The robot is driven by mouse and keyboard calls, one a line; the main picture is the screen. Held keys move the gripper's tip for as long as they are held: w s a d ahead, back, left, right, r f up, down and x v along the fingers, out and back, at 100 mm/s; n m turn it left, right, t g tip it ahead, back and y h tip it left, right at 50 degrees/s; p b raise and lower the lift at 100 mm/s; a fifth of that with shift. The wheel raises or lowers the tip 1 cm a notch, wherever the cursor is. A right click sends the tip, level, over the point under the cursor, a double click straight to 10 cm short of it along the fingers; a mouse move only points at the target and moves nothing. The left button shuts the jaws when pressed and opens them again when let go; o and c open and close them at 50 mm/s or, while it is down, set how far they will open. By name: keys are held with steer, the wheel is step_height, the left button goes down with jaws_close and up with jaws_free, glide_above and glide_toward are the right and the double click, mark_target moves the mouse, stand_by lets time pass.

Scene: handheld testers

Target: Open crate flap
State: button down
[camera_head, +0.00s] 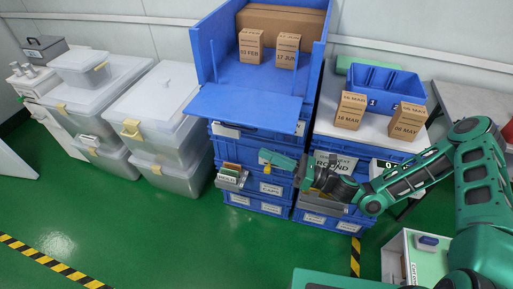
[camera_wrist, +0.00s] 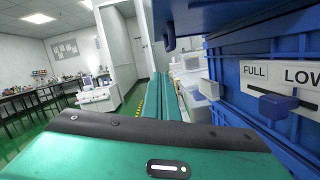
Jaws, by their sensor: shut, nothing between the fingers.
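The blue crate (camera_head: 204,50) stands on top of a stack of blue crates, its front open. Its flap (camera_head: 245,106) sticks out toward the camera from the crate's lower front edge, looking roughly level. My gripper (camera_head: 264,156) is shut and empty, below the flap's front edge and in front of the stack. In the wrist view my gripper's closed fingers (camera_wrist: 164,88) point along the stack's front. A blue part overhangs at the top there; I cannot tell whether it is the flap.
Two cartons (camera_head: 250,46) stand inside the crate. Right of it, a blue bin (camera_head: 385,82) and two cartons (camera_head: 350,110) stand on a white-topped stack. Lidded clear boxes (camera_head: 165,100) stand at left. A FULL/LOW slider (camera_wrist: 278,105) is close on the right in the wrist view.

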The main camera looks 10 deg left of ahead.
steer(key=shift+s+d+f, duration=0.15)
steer(key=shift+s+d, duration=0.05)
steer(key=shift+d, duration=0.5)
